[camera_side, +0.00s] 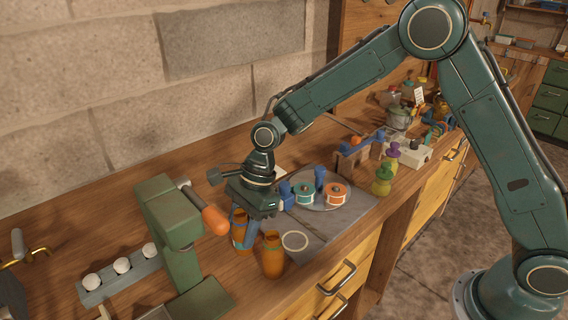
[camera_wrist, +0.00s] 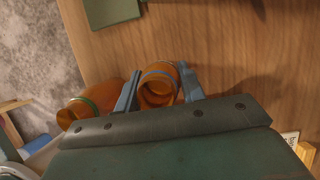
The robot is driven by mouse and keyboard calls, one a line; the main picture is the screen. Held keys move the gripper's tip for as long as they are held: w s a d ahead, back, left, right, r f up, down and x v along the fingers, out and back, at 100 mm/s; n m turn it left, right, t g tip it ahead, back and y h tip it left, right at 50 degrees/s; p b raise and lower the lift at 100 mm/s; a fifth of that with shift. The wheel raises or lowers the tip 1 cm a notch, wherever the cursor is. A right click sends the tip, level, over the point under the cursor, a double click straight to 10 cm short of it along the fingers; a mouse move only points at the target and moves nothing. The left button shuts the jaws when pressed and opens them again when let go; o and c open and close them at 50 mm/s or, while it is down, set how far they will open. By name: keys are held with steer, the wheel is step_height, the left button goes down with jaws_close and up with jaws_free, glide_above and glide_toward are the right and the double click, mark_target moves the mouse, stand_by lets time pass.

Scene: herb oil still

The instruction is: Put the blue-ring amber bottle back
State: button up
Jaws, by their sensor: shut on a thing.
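The blue-ring amber bottle (camera_side: 239,231) is between the fingers of my gripper (camera_side: 250,228), low over the wooden bench or standing on it; I cannot tell which. In the wrist view the bottle (camera_wrist: 158,88) shows its open mouth and blue ring, with a grey-blue finger of my gripper (camera_wrist: 158,92) on each side. My gripper is shut on it. A second amber bottle (camera_side: 272,256) stands beside it, nearer the bench's front edge; the wrist view shows this bottle (camera_wrist: 92,105) with a green ring. My finger partly hides the held bottle in the side view.
A green press (camera_side: 168,222) with an orange handle stands close on the left. A grey mat (camera_side: 330,222) with a white ring mark (camera_side: 295,241) lies to the right. Beyond are a teal spool (camera_side: 304,194), an orange spool (camera_side: 335,194) and green bottles (camera_side: 382,182).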

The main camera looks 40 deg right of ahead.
steer(key=shift+f, duration=0.15)
steer(key=o, duration=1.1)
steer(key=v, duration=1.2)
steer(key=shift+d+r, duration=0.1)
steer(key=shift+r, duration=0.2)
